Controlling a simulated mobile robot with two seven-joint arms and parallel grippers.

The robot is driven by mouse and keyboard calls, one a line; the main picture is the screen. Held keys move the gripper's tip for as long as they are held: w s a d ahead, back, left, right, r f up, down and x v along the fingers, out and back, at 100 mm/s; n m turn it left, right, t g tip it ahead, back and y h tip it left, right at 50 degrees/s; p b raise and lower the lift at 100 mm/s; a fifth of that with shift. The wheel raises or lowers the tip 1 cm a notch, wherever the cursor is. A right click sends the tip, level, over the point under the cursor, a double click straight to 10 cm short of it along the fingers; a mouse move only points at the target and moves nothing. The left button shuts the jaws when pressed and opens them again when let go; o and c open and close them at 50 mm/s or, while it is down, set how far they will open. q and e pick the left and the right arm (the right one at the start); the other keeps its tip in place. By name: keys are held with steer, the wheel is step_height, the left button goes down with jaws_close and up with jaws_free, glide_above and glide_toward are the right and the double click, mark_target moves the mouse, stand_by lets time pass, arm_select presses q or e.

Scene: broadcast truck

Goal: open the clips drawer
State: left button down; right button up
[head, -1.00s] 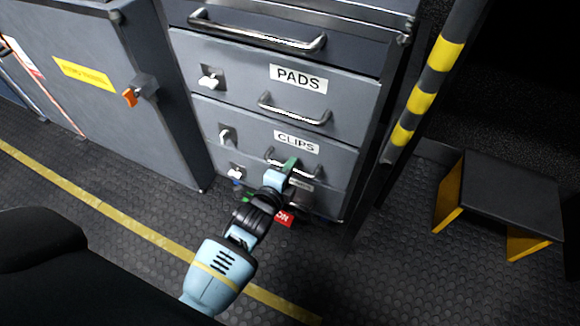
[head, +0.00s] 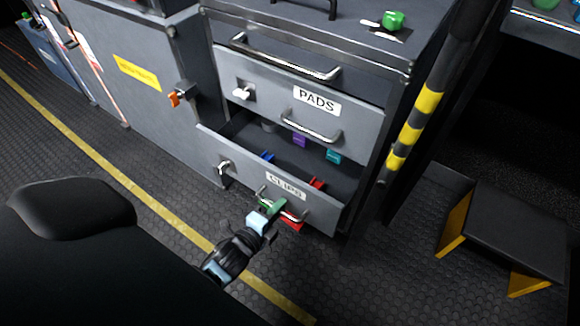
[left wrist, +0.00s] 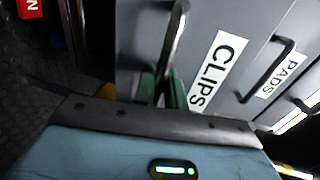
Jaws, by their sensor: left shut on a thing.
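The clips drawer (head: 262,182) is grey with a white CLIPS label and stands well out from its cabinet in the head view. Several coloured clips show inside it, among them a blue, a purple and a teal one. My left gripper (head: 272,207), with green fingers, is shut on the drawer's metal handle (head: 293,216). In the left wrist view the handle (left wrist: 177,40) runs up from between the green fingers, beside the CLIPS label (left wrist: 220,70). My right gripper is not in view.
The PADS drawer (head: 290,85) above is shut. An orange-latched cabinet (head: 140,85) stands to the left. A striped post (head: 415,125) and a dark step stool (head: 505,225) are at the right. Floor in front is mostly clear.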

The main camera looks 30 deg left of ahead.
arm_select(q)
steer(key=f+p+v, duration=0.2)
steer(key=v, duration=1)
steer(key=shift+s+f, duration=0.25)
steer(key=shift+s, duration=0.4)
steer(key=c, duration=1.7)
jaws_free()
steer(key=shift+o, duration=0.8)
steer(key=shift+s, duration=0.1)
